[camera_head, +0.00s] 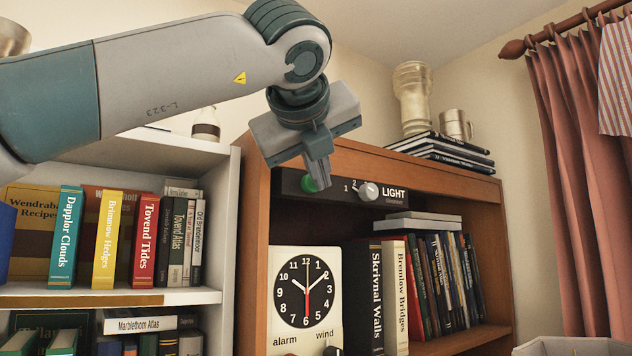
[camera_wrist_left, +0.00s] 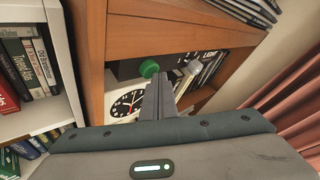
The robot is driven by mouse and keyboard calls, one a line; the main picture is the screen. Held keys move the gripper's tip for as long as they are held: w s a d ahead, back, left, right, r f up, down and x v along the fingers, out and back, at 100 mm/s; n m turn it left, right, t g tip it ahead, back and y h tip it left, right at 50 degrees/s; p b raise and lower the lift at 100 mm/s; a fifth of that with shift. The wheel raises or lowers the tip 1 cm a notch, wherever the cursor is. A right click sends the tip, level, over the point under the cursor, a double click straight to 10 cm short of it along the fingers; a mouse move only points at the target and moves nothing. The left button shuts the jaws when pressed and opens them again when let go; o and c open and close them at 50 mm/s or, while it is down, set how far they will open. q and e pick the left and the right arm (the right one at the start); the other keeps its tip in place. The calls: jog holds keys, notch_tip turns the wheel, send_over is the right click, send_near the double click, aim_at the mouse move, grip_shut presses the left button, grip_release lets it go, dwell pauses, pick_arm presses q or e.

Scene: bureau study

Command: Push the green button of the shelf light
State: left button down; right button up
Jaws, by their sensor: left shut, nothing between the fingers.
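The shelf light's black panel (camera_head: 335,188) runs under the top board of the brown bookcase and is marked LIGHT. Its round green button (camera_head: 309,184) is partly hidden behind my left gripper's fingers in the head view. The green button (camera_wrist_left: 149,68) shows clearly in the left wrist view, just beyond the fingertips and slightly left of them. A grey knob (camera_head: 369,191) with the marks 1 and 2 sits right of the button. My left gripper (camera_head: 321,182) is shut and empty, its tips close to the button; I cannot tell whether they touch it. My right gripper is not in view.
A black-faced clock (camera_head: 305,293) stands below the panel, beside upright books (camera_head: 440,283). The bookcase's wooden top edge (camera_head: 400,165) is just above the panel. A white bookshelf (camera_head: 190,150) stands left, and a pink curtain (camera_head: 575,160) hangs right.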

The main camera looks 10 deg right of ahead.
pick_arm(q)
jog(key=shift+w+a, duration=0.2)
jog(key=shift+w, duration=0.25)
jog(key=shift+b, duration=0.35)
jog(key=shift+s+d+b, duration=0.15)
jog(key=shift+s+b, duration=0.25)
jog(key=shift+b, duration=0.05)
dwell(0.3)
jog(key=s+b, duration=0.1)
jog(key=s, duration=0.1)
jog(key=s+d+b, duration=0.2)
jog(key=s, duration=0.1)
jog(key=shift+s, duration=0.3)
